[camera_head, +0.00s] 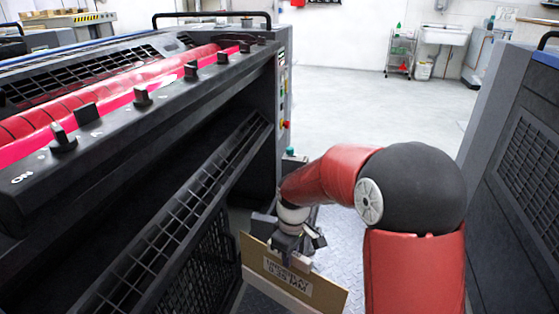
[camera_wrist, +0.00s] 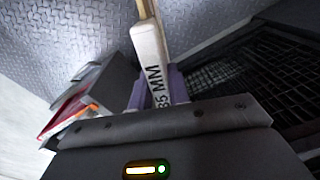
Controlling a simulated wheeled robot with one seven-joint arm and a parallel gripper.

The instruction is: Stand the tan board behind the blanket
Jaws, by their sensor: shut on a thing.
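The tan board (camera_head: 327,294) hangs low in the head view, with a pale printed label ending in "MM" on its face. My gripper (camera_head: 292,250) is shut on its upper edge and holds it tilted. In the wrist view, the board (camera_wrist: 149,48) shows nearly edge-on between the purple finger pads of my gripper (camera_wrist: 152,92), with "35 MM" readable. Its lower edge is cut off in the head view, so I cannot tell whether it touches anything. I cannot make out the blanket for certain in either view.
The dark ink unit (camera_head: 150,110) with pink-red rollers (camera_head: 100,105) stands to the left, its lower front open with grilles. A grey unit (camera_head: 515,150) stands at right. A holder with red and orange items (camera_wrist: 75,115) shows at left in the wrist view.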

